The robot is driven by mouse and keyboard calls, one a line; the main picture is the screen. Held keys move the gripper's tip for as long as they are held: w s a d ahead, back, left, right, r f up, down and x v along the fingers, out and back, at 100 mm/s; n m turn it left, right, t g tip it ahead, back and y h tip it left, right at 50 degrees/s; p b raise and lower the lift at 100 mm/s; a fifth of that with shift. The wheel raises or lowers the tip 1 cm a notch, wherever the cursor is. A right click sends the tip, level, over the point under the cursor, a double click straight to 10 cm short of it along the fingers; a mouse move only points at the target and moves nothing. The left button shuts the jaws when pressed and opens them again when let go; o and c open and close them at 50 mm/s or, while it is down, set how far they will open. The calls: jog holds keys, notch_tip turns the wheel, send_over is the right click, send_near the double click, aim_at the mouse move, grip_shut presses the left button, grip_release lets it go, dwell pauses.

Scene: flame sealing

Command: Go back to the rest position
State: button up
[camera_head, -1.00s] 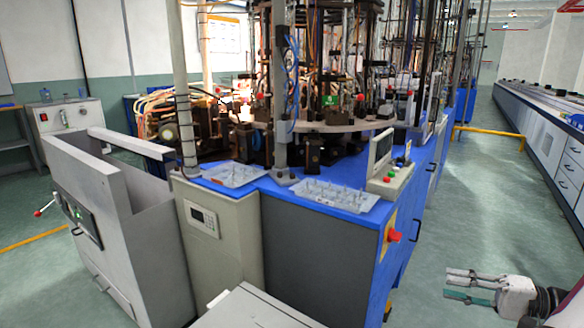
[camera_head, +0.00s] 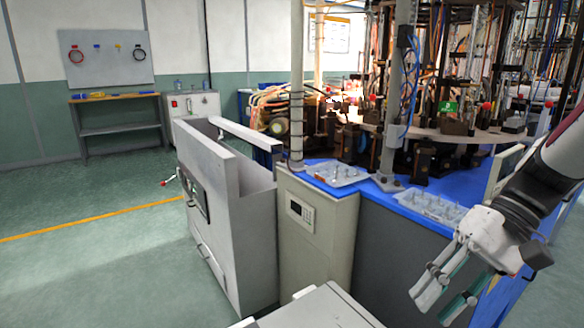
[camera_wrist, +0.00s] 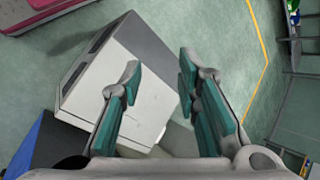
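My gripper (camera_head: 447,296) hangs at the lower right in the head view, in front of the blue-topped machine (camera_head: 405,204). Its fingers point down and to the left. In the wrist view my gripper (camera_wrist: 158,75) shows two teal-padded fingers spread apart, with nothing between them. Beyond the fingers lie a white box-shaped cabinet (camera_wrist: 135,75) and green floor. My gripper touches nothing that I can see.
Two clear trays with small parts, a left one (camera_head: 337,174) and a right one (camera_head: 432,208), sit on the machine's edge. A grey open bin (camera_head: 215,205) stands left of it. A workbench (camera_head: 115,97) is by the far wall. Green floor (camera_head: 90,250) at left is free.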

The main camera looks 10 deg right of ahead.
jog(key=s+a+n+t+h, duration=0.1)
jog(key=s+a+n+h, duration=0.1)
jog(key=s+a+h, duration=0.4)
jog(key=s+a+n+h, duration=0.2)
jog(key=s+a+n, duration=0.1)
jog(key=s, duration=0.5)
notch_tip(320, 180, up, 28)
jog(key=t+p, duration=0.3)
jog(key=p, duration=2.3)
jog(key=shift+w+d+r+m+t, duration=0.2)
jog(key=shift+m+t, duration=0.1)
jog(key=shift+t, duration=0.1)
jog(key=shift+d, duration=0.1)
